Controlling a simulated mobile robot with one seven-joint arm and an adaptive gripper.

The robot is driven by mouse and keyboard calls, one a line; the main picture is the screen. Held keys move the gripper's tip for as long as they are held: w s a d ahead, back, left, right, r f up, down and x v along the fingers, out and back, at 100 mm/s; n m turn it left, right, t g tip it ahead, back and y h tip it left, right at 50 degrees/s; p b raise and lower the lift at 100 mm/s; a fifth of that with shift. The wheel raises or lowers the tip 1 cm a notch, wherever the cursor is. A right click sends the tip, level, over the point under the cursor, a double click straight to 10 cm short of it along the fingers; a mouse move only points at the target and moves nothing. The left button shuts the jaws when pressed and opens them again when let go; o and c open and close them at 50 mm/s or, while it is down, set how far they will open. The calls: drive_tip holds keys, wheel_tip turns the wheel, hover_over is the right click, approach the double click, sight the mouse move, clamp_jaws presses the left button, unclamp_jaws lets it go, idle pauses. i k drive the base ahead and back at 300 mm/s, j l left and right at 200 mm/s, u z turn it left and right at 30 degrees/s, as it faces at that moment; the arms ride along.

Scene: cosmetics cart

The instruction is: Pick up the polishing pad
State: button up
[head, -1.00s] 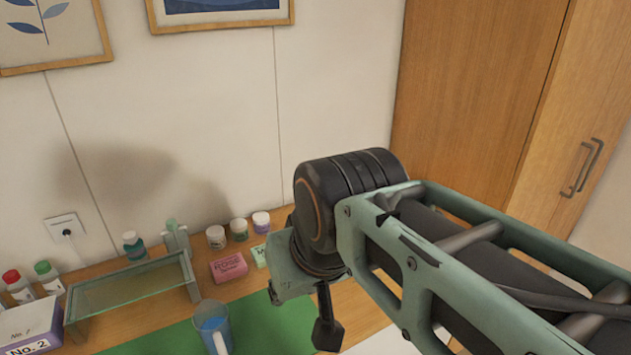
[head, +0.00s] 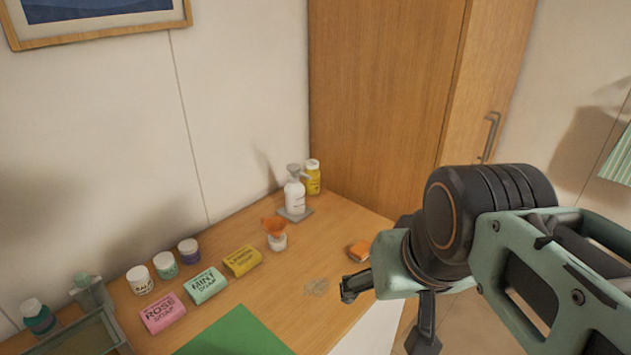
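No thing in the head view is plainly a polishing pad. I cannot tell whether either one is the pad. My gripper (head: 388,312) hangs at the table's right side, apart from both. Its two dark fingers stand wide apart with nothing seen between them. The arm hides part of the table's right edge.
Rose soap (head: 163,314), mint soap (head: 206,285) and lemon soap (head: 242,261) lie left, near small jars. An orange funnel (head: 274,227) sits on a white jar. A white pump bottle (head: 295,195) and yellow bottle (head: 313,178) stand at the back. A green mat (head: 235,335) lies in front.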

sight(360, 251)
drive_tip(key=z, duration=0.2)
drive_tip(key=i+l+u, duration=0.1)
drive_tip(key=i+l, duration=0.55)
drive_tip(key=l+u, duration=0.1)
drive_tip(key=l, duration=0.2)
drive_tip(key=k+l+u, duration=0.15)
drive_tip(key=l, duration=0.15)
drive_tip(key=i+j+z, duration=0.1)
drive_tip(key=j, duration=0.15)
drive_tip(key=i+j+z, duration=0.15)
drive_tip(key=j, duration=0.15)
